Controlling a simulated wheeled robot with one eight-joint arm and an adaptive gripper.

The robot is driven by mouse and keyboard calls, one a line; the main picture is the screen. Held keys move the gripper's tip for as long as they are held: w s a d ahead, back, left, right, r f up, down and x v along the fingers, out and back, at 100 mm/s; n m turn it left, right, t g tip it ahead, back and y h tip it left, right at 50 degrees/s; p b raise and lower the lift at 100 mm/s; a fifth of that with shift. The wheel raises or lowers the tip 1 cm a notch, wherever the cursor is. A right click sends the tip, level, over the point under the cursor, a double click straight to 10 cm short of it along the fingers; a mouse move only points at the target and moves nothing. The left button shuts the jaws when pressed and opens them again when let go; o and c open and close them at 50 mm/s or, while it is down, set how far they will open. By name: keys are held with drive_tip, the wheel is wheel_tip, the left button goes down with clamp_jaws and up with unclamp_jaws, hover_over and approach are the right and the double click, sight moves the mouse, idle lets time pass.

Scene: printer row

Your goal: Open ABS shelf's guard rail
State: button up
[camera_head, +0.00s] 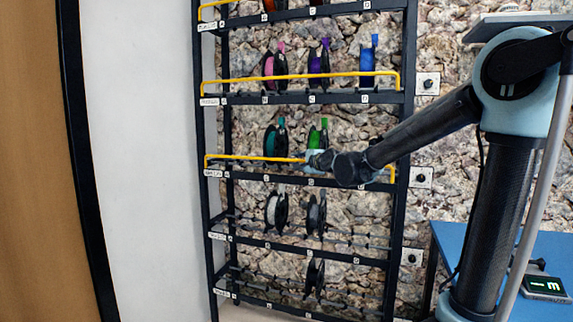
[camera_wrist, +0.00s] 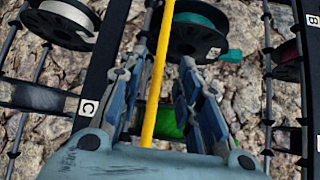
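A black rack (camera_head: 407,130) carries several shelves with filament spools. A yellow guard rail (camera_head: 240,157) runs along the front of the middle shelf and stands raised above the shelf edge. The small white label (camera_head: 213,173) at its left end is too small to read, so I cannot tell which shelf is ABS. My gripper (camera_head: 314,160) is at this rail, right of its middle. In the wrist view the yellow rail (camera_wrist: 155,85) runs between the two fingers of my gripper (camera_wrist: 160,75). The fingers are apart, with gaps on both sides of the rail.
A teal spool (camera_head: 275,142) and a green spool (camera_head: 318,132) stand behind the rail, close to my gripper. Another yellow rail (camera_head: 300,76) fronts the shelf above. Wall boxes with dark knobs (camera_head: 421,177) are right of the rack. A blue table (camera_head: 545,250) stands at lower right.

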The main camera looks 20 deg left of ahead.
sight(292, 161)
drive_tip(key=shift+x, duration=3.95)
drive_tip(key=shift+c, duration=0.5)
